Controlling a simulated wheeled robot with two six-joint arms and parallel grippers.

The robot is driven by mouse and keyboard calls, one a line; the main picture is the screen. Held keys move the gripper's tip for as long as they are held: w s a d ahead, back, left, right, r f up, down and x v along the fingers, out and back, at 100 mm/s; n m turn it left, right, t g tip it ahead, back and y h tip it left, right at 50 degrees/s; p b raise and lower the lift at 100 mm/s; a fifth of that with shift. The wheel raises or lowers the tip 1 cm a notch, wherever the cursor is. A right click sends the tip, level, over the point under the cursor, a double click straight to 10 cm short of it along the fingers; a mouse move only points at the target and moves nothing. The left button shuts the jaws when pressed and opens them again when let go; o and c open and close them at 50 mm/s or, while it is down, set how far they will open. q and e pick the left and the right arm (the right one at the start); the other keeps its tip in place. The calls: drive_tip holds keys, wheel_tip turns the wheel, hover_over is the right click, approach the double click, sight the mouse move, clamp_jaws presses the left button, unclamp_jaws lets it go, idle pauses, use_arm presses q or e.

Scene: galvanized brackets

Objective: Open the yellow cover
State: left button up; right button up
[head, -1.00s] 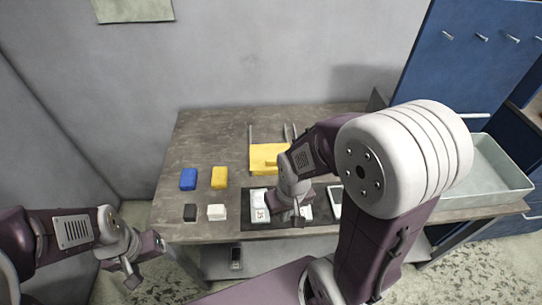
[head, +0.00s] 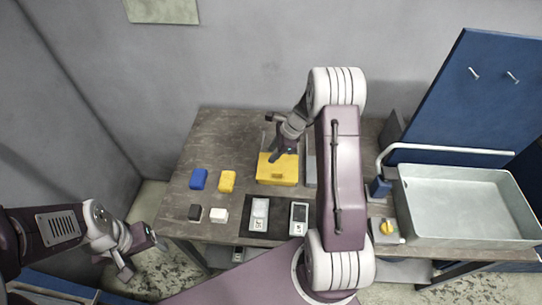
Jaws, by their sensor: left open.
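The yellow cover (head: 279,174) is a flat yellow piece with a small raised part on its front, at the back middle of the table in the head view. It looks closed, though its rear is partly hidden. My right gripper (head: 275,157) points down at the cover's back left part. I cannot tell whether it touches the cover, or whether its jaws are open. My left gripper (head: 141,258) is open and empty, off the table's front left corner and far from the cover.
Blue (head: 198,180), yellow (head: 227,181), black (head: 195,212) and white (head: 219,215) blocks lie left. Two meters (head: 260,214) (head: 299,218) lie on a dark mat. A yellow knob (head: 387,227) and grey tray (head: 470,238) are right. My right arm hides the table's middle right.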

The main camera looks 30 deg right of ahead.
drive_tip(key=m+p, duration=0.2)
approach(278, 172)
drive_tip(key=p+x, duration=0.1)
drive_tip(key=x, duration=0.7)
drive_tip(key=shift+w+f, duration=0.1)
drive_tip(key=shift+f, duration=0.2)
use_arm(q)
drive_tip(key=r, duration=0.5)
drive_tip(key=shift+s+a, duration=0.25)
drive_tip(key=shift+s, duration=0.05)
use_arm(e)
drive_tip(key=shift+a+f+g, duration=0.25)
drive_tip(key=shift+g, duration=0.05)
drive_tip(key=shift+c, duration=0.3)
use_arm(q)
drive_tip(key=shift+d, duration=0.1)
use_arm(e)
drive_tip(key=shift+d, duration=0.1)
clamp_jaws()
use_arm(q)
drive_tip(key=shift+w, duration=0.1)
use_arm(e)
drive_tip(key=shift+w, duration=0.1)
